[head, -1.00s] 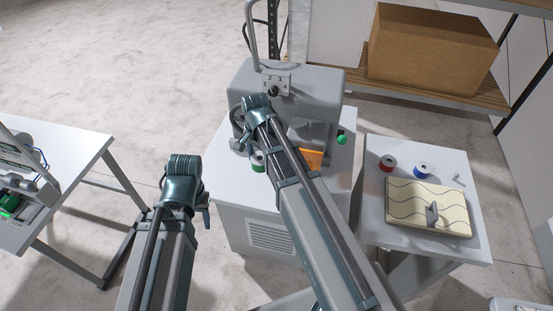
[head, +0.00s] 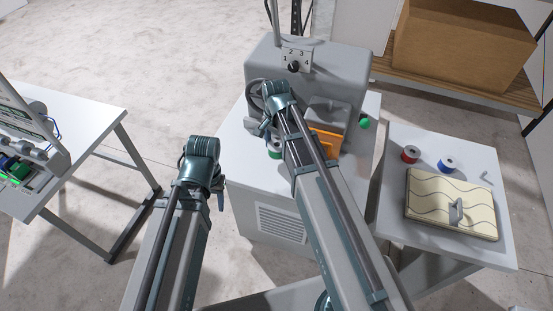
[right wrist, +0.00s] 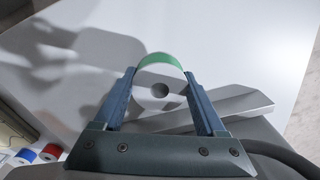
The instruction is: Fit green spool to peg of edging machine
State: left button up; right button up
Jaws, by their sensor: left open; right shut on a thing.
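The grey edging machine (head: 345,70) stands on a white cabinet table. My right gripper (right wrist: 160,76) is shut on the green spool (right wrist: 160,60), gripping it from both sides. The spool's white face and dark centre hole show between the fingers. In the head view the green spool (head: 275,149) is at the machine's front left, partly behind my right arm, which also hides much of that gripper. I cannot make out the peg. My left gripper (head: 221,193) is open and empty, left of the cabinet and mostly hidden behind its wrist.
An orange part (head: 328,143) and a green knob (head: 364,122) sit by the machine. Another table (head: 92,130) stands at left.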

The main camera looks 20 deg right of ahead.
aim_at(276, 161)
jog(key=shift+f+b, duration=1.8)
jog(key=shift+f, duration=0.1)
jog(key=shift+f, duration=0.15)
jog(key=o, duration=1.5)
jog(key=shift+c, duration=0.2)
jog(key=shift+r, duration=0.25)
notch_tip(276, 161, up, 12)
jog(key=p, duration=1.2)
